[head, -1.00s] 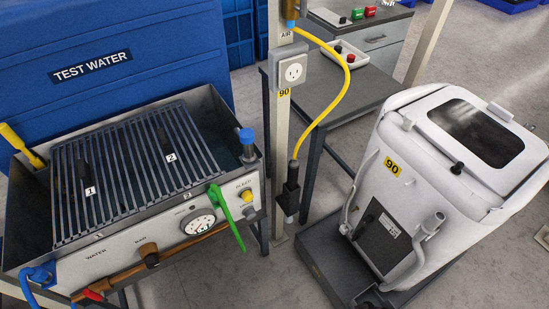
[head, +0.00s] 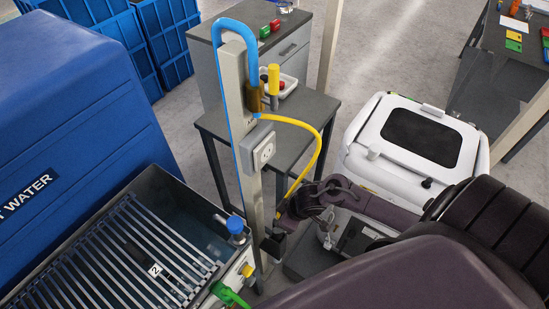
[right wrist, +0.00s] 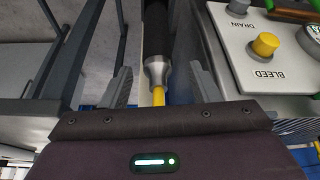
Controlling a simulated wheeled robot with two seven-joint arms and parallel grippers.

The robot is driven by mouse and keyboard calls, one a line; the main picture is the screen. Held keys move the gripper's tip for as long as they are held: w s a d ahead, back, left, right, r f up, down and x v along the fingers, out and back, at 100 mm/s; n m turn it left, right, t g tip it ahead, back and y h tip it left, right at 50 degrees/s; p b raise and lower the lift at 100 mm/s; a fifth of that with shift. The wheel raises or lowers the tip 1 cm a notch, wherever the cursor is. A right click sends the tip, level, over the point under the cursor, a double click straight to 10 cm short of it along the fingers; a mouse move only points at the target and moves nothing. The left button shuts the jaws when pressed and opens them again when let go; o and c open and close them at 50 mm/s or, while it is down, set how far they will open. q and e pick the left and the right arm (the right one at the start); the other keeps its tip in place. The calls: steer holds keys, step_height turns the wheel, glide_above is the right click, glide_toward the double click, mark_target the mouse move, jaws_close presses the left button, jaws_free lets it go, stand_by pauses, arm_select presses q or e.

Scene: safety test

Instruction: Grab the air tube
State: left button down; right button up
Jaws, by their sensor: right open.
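The yellow air tube (head: 319,150) arcs from a brass fitting on the pale post, then hangs down to a black end connector (head: 273,244) beside the post. My right gripper (head: 284,208) reaches in from the right at the tube's lower end. In the right wrist view, its two grey fingers stand open (right wrist: 161,70), one on each side of the tube. The silver collar (right wrist: 157,73) and a short yellow length (right wrist: 158,96) show between them, with a gap on both sides. My left gripper is out of view.
The post (head: 248,170) carries a grey outlet box (head: 263,147). The test water tank (head: 178,225) with its grate stands left. A grey table (head: 222,122) is behind the post. A white machine (head: 360,150) stands right, close to my right arm.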

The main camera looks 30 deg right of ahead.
steer(key=shift+w+f, duration=0.25)
steer(key=shift+f, duration=0.2)
steer(key=x, duration=0.4)
steer(key=shift+w+a, duration=0.1)
steer(key=shift+w, duration=0.1)
steer(key=c, duration=0.5)
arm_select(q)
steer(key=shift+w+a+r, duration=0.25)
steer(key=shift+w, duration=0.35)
arm_select(e)
jaws_close()
